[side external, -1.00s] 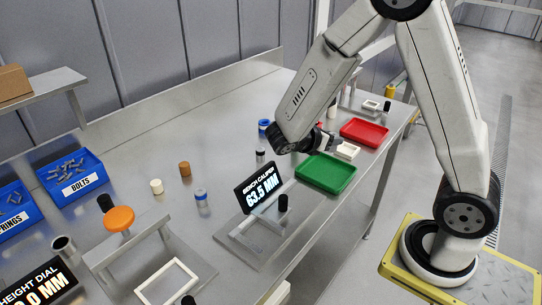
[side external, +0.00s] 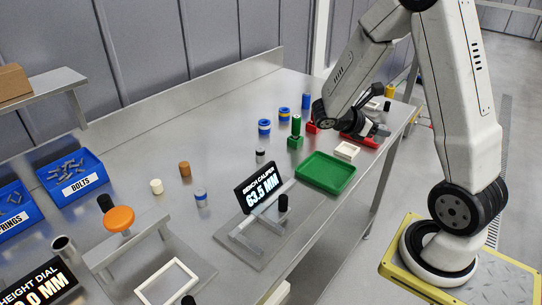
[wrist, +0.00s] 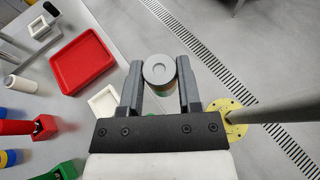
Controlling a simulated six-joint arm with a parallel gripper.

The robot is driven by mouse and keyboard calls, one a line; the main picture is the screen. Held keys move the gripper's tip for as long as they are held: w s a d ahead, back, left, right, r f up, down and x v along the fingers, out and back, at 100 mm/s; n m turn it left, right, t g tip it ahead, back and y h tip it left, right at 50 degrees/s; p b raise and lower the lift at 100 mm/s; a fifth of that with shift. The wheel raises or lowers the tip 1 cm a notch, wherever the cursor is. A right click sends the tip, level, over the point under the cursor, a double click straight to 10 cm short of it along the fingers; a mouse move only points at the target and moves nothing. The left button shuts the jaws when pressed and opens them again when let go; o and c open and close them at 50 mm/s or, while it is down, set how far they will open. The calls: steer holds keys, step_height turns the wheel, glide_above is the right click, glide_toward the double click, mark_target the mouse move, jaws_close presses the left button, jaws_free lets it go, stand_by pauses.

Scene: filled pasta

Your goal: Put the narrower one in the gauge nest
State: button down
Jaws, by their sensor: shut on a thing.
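My gripper (wrist: 159,92) is shut on a grey cylinder (wrist: 158,68) with a pale round top, seen end-on in the wrist view. In the side view my gripper is at the right, by the red tray (side external: 370,141), and the held cylinder cannot be made out. A small white square frame (side external: 347,151) sits between the red and green trays; it also shows in the wrist view (wrist: 103,101), left of my gripper, and is empty. A similar white frame (wrist: 40,27) stands farther back. I cannot tell which is the gauge nest.
The green tray (side external: 327,174) is empty. A bench caliper display (side external: 259,188) reads 63.5 MM. Green (side external: 295,142) and red blocks, blue-ringed pieces (side external: 264,126) and small cylinders stand on the bench. An orange disc (side external: 119,218) and blue bins are at the left.

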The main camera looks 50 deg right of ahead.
steer(key=w+d+f, duration=0.2)
steer(key=w, duration=0.1)
steer(key=w+d+f, duration=0.3)
steer(key=w, duration=0.1)
steer(key=w+d+f, duration=0.2)
steer(key=w+f, duration=0.1)
steer(key=shift+w+d+f, duration=0.15)
steer(key=shift+d+f, duration=0.05)
steer(key=shift+d, duration=0.05)
steer(key=shift+w+d+f, duration=0.2)
steer(key=shift+w+f, duration=0.1)
steer(key=shift+f, duration=0.15)
steer(key=shift+w+d+f, duration=0.2)
steer(key=shift+f, duration=1.65)
steer(key=shift+f, duration=0.1)
steer(key=shift+c, duration=1.4)
jaws_free()
